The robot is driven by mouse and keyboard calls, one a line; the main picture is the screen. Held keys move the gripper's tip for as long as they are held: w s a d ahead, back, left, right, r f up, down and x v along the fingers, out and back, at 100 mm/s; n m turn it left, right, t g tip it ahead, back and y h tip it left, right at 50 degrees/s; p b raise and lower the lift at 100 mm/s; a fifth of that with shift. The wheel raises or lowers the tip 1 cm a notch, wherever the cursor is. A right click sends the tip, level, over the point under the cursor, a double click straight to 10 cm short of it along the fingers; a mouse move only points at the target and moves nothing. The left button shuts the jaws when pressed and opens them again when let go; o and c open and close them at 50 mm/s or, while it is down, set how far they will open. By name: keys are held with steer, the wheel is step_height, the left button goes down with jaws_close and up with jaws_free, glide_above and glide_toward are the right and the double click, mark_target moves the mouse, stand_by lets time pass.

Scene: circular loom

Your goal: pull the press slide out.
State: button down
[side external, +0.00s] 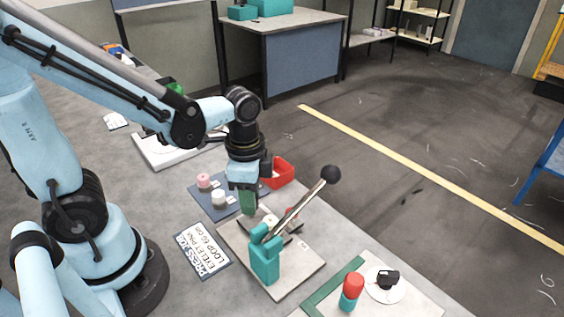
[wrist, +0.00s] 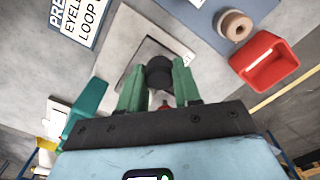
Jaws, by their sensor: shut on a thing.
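The press stands on a pale base plate (side external: 290,275), with a teal body (side external: 265,258) and a raised metal lever ending in a black ball (side external: 331,174). My gripper (side external: 249,208) points down over the plate, just behind the teal body. In the wrist view its green fingers (wrist: 158,75) are closed on the sides of a dark round knob (wrist: 159,70), which appears to be the press slide's handle. The slide's own track is mostly hidden by my fingers and the lever. The teal body also shows at the left of the wrist view (wrist: 86,110).
A printed card (side external: 203,249) lies left of the press. A blue mat (side external: 230,208) with pink and white spools and a red bin (side external: 281,172) lie behind. A red-topped green cylinder (side external: 350,292) and a white dish (side external: 386,293) stand front right.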

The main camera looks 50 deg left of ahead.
steer(key=shift+a, duration=2.15)
steer(key=c, duration=0.8)
jaws_free()
steer(key=shift+r, duration=6.05)
